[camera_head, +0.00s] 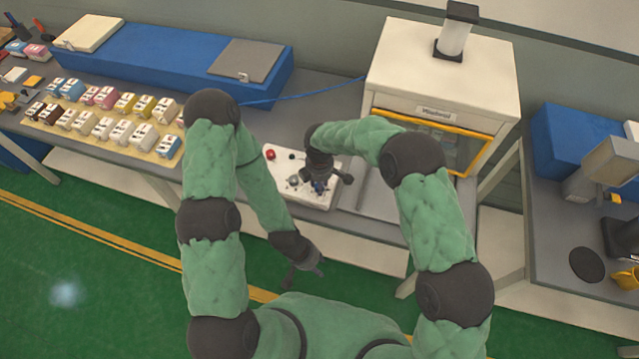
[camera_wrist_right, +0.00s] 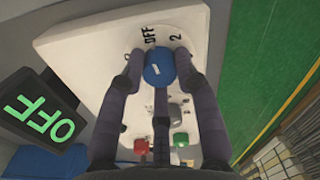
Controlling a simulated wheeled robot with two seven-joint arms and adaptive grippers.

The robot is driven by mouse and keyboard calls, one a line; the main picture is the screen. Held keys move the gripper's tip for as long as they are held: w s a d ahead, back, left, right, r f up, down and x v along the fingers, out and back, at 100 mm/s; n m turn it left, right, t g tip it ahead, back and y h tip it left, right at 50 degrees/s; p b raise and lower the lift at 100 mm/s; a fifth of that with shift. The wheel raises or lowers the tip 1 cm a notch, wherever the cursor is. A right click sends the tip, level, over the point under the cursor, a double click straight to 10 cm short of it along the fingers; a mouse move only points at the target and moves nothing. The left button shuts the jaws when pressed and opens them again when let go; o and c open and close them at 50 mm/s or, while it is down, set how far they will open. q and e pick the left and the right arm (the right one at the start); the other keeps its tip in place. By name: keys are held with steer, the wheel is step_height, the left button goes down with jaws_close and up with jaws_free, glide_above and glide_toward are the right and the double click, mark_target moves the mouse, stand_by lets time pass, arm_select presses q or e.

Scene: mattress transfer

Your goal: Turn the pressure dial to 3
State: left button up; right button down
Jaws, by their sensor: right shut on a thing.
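The pressure dial is a blue round knob (camera_wrist_right: 158,66) with a small white mark, on a white control panel (camera_wrist_right: 92,55). "OFF" and "2" are printed beside it in the right wrist view; a "3" is not visible. My right gripper (camera_wrist_right: 159,62) is shut on the knob, one finger on each side. In the head view the right gripper (camera_head: 319,184) is over the panel (camera_head: 318,203) and mostly hides the knob. A dark display (camera_wrist_right: 40,115) shows green "OFF". My left gripper (camera_head: 305,274) hangs empty in front of the table, its fingers apart.
Red (camera_wrist_right: 141,146) and green (camera_wrist_right: 181,139) buttons and a grey knob (camera_wrist_right: 176,111) sit near the dial. A white cabinet (camera_head: 445,70) stands behind right. A tray of small coloured blocks (camera_head: 110,125) is on the left. Green floor lies in front.

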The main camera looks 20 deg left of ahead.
steer(key=m+b, duration=0.2)
steer(key=m, duration=0.1)
steer(key=shift+m, duration=0.4)
steer(key=m+b, duration=0.2)
steer(key=m, duration=0.3)
steer(key=m+b, duration=0.2)
steer(key=m, duration=0.3)
steer(key=shift+m, duration=0.4)
steer(key=m+b, duration=0.1)
steer(key=m, duration=0.4)
steer(key=shift+m, duration=0.3)
steer(key=c, duration=0.9)
jaws_free()
